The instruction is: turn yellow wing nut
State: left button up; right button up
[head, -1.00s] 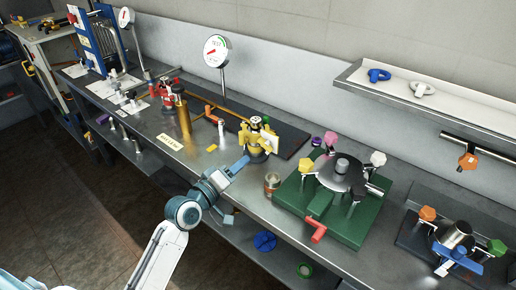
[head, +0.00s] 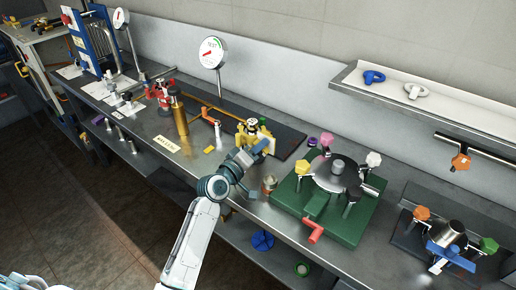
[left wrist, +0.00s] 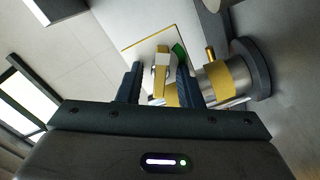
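A yellow fitting (head: 243,137) with a pale plate stands on the bench behind my left gripper (head: 262,149). In the left wrist view, a gold band (left wrist: 226,76) goes around its steel cylinder. A yellow and pale wing-like part (left wrist: 161,75), possibly the wing nut, sits between the two dark fingers of my left gripper (left wrist: 157,82). The fingers are apart, with a gap showing beside this part. Contact on the far finger cannot be told. Another yellow knob (head: 303,168) is on the green fixture to the right. My right gripper is out of view.
The green fixture (head: 350,228) with pink and white knobs stands right of my left gripper. A brass cylinder (head: 180,118) and round gauge (head: 212,52) stand to the left. A shelf (head: 440,101) hangs at upper right.

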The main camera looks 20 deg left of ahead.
pick_arm(q)
grip_shut()
jog(key=shift+n+p, duration=1.75)
jog(key=shift+n, duration=1.15)
jog(key=shift+f, duration=0.1)
grip_release()
